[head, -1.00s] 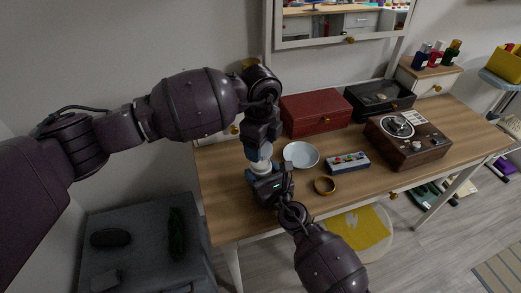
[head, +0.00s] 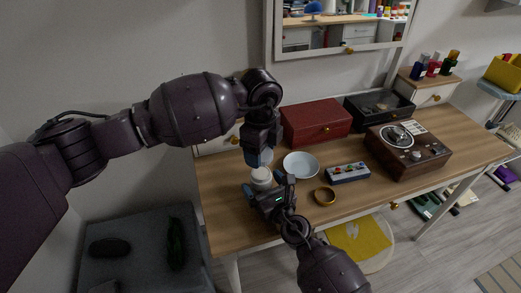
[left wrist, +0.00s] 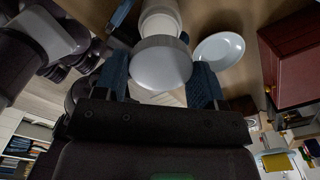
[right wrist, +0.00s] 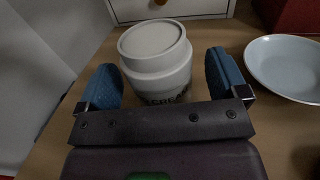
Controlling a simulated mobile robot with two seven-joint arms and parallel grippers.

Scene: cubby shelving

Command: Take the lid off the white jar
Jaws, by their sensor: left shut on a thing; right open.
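The white jar (head: 261,183) stands upright on the wooden desk, close to the white bowl. In the right wrist view the jar (right wrist: 160,78) has a round white top and part of a dark label. My left gripper (head: 261,157) is above the jar. In the left wrist view it is shut on the round white lid (left wrist: 160,65), with the jar (left wrist: 160,20) beyond it. The lid looks apart from the jar. My right gripper (right wrist: 163,83) is open, with its blue fingers on either side of the jar at the near side; gaps show beside it.
A white bowl (head: 300,165) is just right of the jar. Bare desk lies near the front left edge.

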